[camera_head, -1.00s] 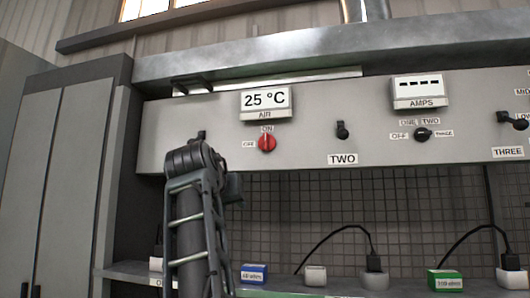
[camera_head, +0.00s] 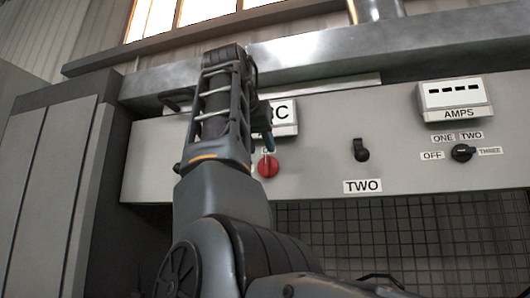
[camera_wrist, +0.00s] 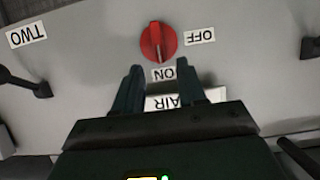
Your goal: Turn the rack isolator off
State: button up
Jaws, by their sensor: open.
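The fingertips lie just below the knob in that view, either side of the ON label. I cannot tell their distance from the panel.
A black lever (camera_head: 361,150) above the TWO label and a black AMPS selector (camera_head: 463,153) are to the right. The AIR display (camera_head: 284,117) is partly hidden by my arm. Black levers flank the knob in the wrist view.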

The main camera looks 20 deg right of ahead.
aim_at(266, 158)
jog(key=shift+p+x, duration=0.45)
jog(key=shift+x, duration=1.65)
grip_shut()
